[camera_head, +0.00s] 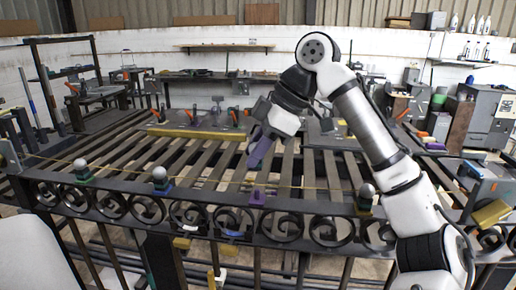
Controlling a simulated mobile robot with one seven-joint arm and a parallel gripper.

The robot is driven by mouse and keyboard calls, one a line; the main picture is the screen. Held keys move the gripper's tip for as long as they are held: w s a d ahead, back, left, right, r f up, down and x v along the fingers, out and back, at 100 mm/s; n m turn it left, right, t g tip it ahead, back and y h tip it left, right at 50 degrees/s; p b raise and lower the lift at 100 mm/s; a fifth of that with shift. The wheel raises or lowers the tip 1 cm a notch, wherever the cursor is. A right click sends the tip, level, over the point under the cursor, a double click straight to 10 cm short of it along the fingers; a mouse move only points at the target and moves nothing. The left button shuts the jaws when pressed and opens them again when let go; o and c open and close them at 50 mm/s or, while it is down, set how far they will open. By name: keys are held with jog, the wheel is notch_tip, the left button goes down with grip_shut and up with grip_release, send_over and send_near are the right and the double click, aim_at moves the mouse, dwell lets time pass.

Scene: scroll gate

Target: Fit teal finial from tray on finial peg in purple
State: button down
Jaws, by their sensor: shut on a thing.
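My gripper (262,132) is above the gate, left of my forearm and pointing down to the left. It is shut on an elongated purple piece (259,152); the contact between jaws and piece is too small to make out. Below it, on the gate's top rail, is a purple base (257,197) with no ball on it. The gate (210,205) is dark metal with a row of scrolls. I cannot make out a teal finial for certain.
A box with a yellow block (491,214) sits at the right.

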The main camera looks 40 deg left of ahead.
aim_at(257, 167)
jog(key=shift+f+b, duration=0.55)
jog(key=shift+f+b, duration=1.1)
jog(key=shift+b, duration=0.1)
jog(key=shift+w+f+b, duration=0.1)
jog(key=shift+f+b, duration=0.35)
jog(key=shift+b, duration=0.1)
jog(key=shift+r+p, duration=0.1)
jog(key=shift+p, duration=1)
jog(key=shift+f+b, duration=0.55)
jog(key=shift+f, duration=1.25)
dwell(0.5)
jog(key=c, duration=1.1)
grip_release()
jog(key=shift+o, duration=0.2)
jog(key=p+v, duration=0.1)
jog(key=v, duration=1.3)
